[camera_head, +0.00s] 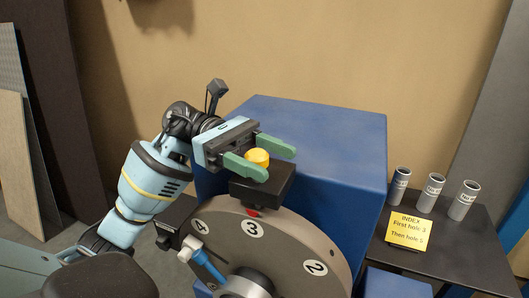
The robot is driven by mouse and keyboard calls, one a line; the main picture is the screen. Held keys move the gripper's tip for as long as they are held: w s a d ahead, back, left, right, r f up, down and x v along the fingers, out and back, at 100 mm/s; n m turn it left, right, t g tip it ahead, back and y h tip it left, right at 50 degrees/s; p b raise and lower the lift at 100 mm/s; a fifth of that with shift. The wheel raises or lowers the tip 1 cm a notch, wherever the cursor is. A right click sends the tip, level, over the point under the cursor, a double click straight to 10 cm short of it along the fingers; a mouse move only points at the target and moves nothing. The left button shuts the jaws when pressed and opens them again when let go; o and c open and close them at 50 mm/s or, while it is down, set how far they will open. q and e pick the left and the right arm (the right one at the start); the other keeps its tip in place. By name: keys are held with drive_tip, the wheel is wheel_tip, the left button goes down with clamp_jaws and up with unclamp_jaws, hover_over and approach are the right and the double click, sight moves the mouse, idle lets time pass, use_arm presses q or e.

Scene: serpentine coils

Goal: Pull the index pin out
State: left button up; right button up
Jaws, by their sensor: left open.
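The index pin shows as a yellow knob (257,157) on top of a dark block (262,186) above the rim of a grey numbered disc (312,232). The numbers 4, 3 and 2 show on the disc, with 3 just below the block and a small red mark. My left gripper (279,161) is open, its two green fingers reaching in from the left on the near and far sides of the knob. Whether a finger touches the knob I cannot tell. The pin's shaft is hidden. My right gripper is not in view.
A blue housing (330,140) stands behind the disc. A blue handle (207,264) sticks out at the disc's front left. On the right, a dark table (455,250) holds three grey cylinders (431,192) and a yellow note (409,231) reading INDEX, first hole 3, then hole 5.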

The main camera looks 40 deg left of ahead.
use_arm(q)
drive_tip(key=shift+d, duration=0.1)
drive_tip(key=shift+c, duration=0.5)
clamp_jaws()
drive_tip(key=shift+r, duration=1.4)
drive_tip(key=shift+c, duration=0.7)
unclamp_jaws()
drive_tip(key=shift+o, duration=1.2)
